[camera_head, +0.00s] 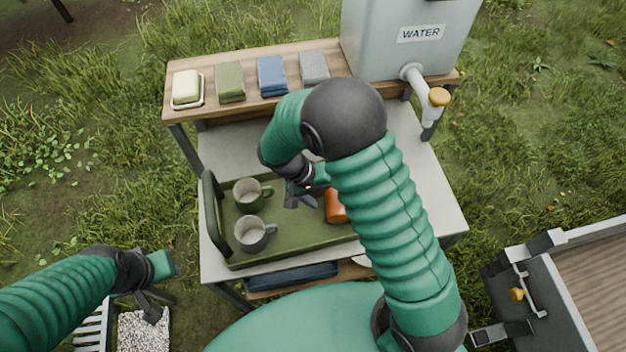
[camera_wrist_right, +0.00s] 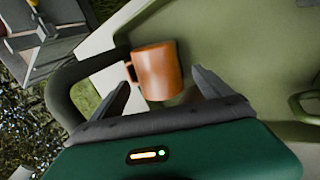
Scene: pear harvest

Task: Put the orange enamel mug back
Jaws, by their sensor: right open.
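The orange enamel mug (camera_head: 336,207) is at the right part of the green tray (camera_head: 236,259), partly hidden behind my right arm. In the right wrist view the orange mug (camera_wrist_right: 158,70) shows between the two fingers, its handle to the left. I cannot tell whether the fingers touch it. My right gripper (camera_head: 300,195) is open, just left of the mug in the head view; its fingers also show in the wrist view (camera_wrist_right: 160,84). My left gripper (camera_head: 155,285) is off the table's left front, seemingly empty; its opening is unclear.
An olive mug (camera_head: 249,196) and a grey mug (camera_head: 251,234) stand on the tray's left side. A shelf behind holds soap (camera_head: 187,88), folded cloths (camera_head: 271,76) and a water tank (camera_head: 400,40) with a tap. A crate (camera_head: 590,270) stands at the right.

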